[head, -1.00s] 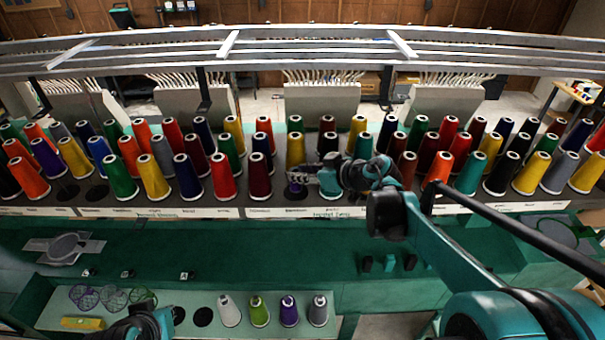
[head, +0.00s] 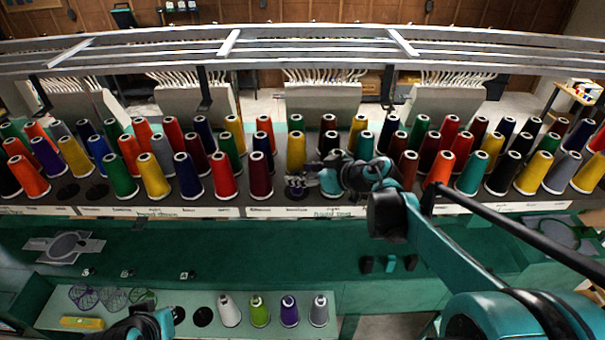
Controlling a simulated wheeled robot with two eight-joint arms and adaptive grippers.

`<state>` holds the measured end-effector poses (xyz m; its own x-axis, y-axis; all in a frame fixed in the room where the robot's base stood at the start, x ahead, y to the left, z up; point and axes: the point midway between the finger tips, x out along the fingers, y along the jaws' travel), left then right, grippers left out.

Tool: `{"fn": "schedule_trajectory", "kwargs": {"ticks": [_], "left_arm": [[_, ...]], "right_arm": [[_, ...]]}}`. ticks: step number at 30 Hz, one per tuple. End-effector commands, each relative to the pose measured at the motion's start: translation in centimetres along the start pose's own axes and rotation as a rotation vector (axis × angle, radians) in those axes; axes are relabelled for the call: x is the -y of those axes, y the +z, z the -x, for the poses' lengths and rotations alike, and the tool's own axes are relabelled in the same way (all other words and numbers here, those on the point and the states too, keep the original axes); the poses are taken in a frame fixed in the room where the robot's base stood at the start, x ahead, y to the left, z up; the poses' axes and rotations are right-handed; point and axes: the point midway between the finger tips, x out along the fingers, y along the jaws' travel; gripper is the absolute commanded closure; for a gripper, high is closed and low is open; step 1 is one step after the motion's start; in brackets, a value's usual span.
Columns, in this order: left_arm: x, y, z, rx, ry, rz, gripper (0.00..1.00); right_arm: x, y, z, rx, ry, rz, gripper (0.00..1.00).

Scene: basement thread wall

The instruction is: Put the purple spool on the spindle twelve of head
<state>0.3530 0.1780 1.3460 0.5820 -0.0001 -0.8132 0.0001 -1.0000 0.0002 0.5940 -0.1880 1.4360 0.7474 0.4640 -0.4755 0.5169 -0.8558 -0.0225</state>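A purple spool (head: 289,310) stands upright on the light green front shelf, between a lime green and a grey spool. Another purple spool (head: 46,158) stands at the left of the thread rack. My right gripper (head: 295,181) is over the front row of the rack, just above a dark, bare spool seat (head: 296,194) right of a maroon spool. I see no spool in it, but its fingers are too small to tell open from shut. My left gripper (head: 140,326) is at the bottom edge, left of the shelf's dark seats, partly cut off.
Rows of coloured spools fill the rack (head: 150,211) closely on both sides of my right gripper. More bare seats (head: 68,192) are at the left. White (head: 229,310), lime (head: 259,310) and grey (head: 319,310) spools share the shelf (head: 215,333). Metal rails (head: 300,55) run above the rack.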

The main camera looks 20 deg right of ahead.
Motion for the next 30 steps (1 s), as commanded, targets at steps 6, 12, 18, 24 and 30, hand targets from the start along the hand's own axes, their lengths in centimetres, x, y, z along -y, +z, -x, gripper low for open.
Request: {"fn": "schedule_trajectory", "kwargs": {"ticks": [6,12,18,24,30], "left_arm": [[0.0,0.0,0.0,0.000,0.000,0.000,1.00],[0.0,0.0,0.0,0.000,0.000,0.000,1.00],[0.0,0.0,0.0,0.000,0.000,0.000,1.00],[0.0,0.0,0.0,0.000,0.000,0.000,1.00],[0.0,0.0,0.0,0.000,0.000,0.000,1.00]], "right_arm": [[0.0,0.0,0.3,0.000,0.001,0.000,0.48],[-0.1,0.1,3.1,0.001,0.004,-0.002,0.48],[-0.1,0.1,7.7,0.001,0.004,-0.003,0.48],[0.0,0.0,10.9,0.000,0.002,-0.001,0.48],[0.0,0.0,12.0,0.000,0.000,0.000,0.48]]}}
